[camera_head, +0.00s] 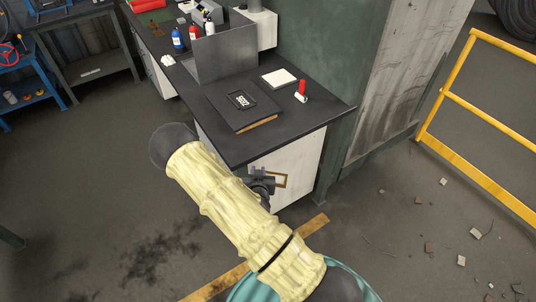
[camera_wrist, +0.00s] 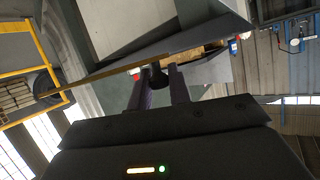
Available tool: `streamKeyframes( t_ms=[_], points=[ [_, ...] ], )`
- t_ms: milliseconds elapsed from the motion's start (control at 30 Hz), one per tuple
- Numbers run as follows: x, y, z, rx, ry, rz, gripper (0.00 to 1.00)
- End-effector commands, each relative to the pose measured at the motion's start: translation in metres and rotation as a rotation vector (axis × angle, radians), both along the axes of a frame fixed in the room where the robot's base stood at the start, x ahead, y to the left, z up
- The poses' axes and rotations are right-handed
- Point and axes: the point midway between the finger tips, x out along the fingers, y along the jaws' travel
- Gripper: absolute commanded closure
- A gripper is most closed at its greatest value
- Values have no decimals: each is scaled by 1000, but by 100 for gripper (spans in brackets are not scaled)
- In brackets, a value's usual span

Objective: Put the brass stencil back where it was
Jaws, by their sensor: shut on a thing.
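The brass stencil (camera_head: 286,181) shows in the head view as a small brass-coloured outline in front of the desk's white side panel. My gripper (camera_head: 258,172) is shut on it, just left of it and below the desk's front edge. In the wrist view the stencil (camera_wrist: 95,77) is a thin strip seen edge-on, running left from the fingertips of my gripper (camera_wrist: 160,74). My arm lies across the lower middle of the head view and hides part of the floor.
A yellow railing (camera_head: 475,120) stands at right. Open floor lies left; rubble lies right.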

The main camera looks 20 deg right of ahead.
Motion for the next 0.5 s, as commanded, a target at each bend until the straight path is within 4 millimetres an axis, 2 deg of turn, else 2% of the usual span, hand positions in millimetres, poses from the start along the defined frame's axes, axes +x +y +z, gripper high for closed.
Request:
streamKeyframes(
  t_ms=[33,300,500],
  points=[
    [-6,6,-15,-6,9,45,100],
    [-39,39,-78,-3,7,266,100],
    [-61,52,-104,-3,1,363,100]
  ],
)
